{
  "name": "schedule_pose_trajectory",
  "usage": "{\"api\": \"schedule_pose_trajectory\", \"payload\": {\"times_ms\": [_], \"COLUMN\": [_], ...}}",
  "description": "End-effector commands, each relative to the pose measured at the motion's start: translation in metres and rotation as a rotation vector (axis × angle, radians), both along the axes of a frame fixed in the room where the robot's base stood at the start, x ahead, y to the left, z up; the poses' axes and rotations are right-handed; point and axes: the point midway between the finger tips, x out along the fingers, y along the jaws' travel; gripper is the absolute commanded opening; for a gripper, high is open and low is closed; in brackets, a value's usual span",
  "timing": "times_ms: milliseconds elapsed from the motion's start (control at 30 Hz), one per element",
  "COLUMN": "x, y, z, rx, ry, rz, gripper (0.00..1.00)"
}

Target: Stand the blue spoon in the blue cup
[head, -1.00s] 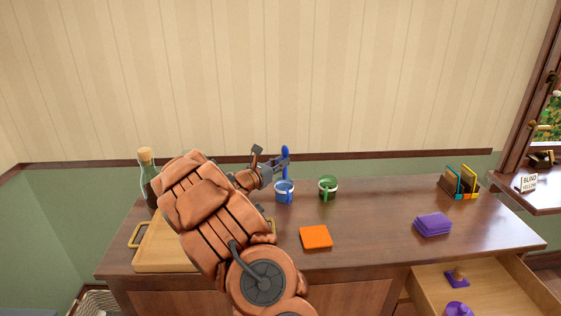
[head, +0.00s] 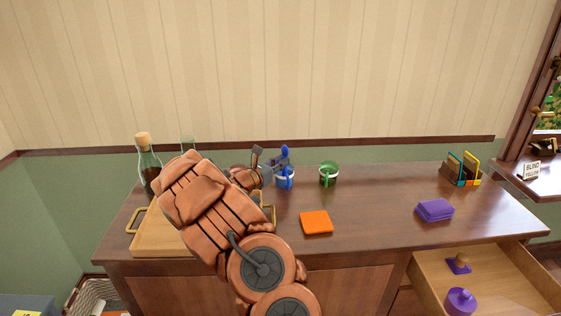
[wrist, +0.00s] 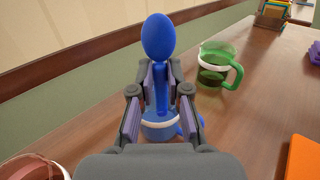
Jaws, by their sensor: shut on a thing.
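The blue spoon (wrist: 158,42) is upright, bowl end up, and its bowl also shows in the head view (head: 285,152). My gripper (wrist: 160,82) is shut on the spoon's handle below the bowl; in the head view my gripper (head: 276,161) is right above the cup. The blue cup (wrist: 158,122) has a white band and stands on the wooden cabinet top; it also shows in the head view (head: 285,181). The spoon's lower end appears to be at or inside the cup, but the fingers and cup wall hide it.
A green cup (head: 328,174) stands close to the right of the blue cup. An orange square (head: 316,222) lies in front, purple squares (head: 435,210) further right. A tray (head: 150,250) and a corked bottle (head: 149,165) are at left. An open drawer (head: 430,285) juts out at lower right.

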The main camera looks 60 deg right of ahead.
Motion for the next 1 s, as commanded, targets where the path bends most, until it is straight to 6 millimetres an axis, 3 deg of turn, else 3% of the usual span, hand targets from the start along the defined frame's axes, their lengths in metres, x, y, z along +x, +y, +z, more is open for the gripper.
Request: {"api": "schedule_pose_trajectory", "payload": {"times_ms": [367, 400, 633, 1000], "x": [0.0, 0.0, 0.0, 0.0007], "y": [0.0, 0.0, 0.0, 0.0025], "z": [-0.0019, -0.0019, -0.002, -0.002], "rx": [0.0, 0.0, 0.0, 0.0], "ry": [0.0, 0.0, 0.0, 0.0], "rz": [0.0, 0.0, 0.0, 0.001], "gripper": [0.0, 0.19, 0.43, 0.45]}}
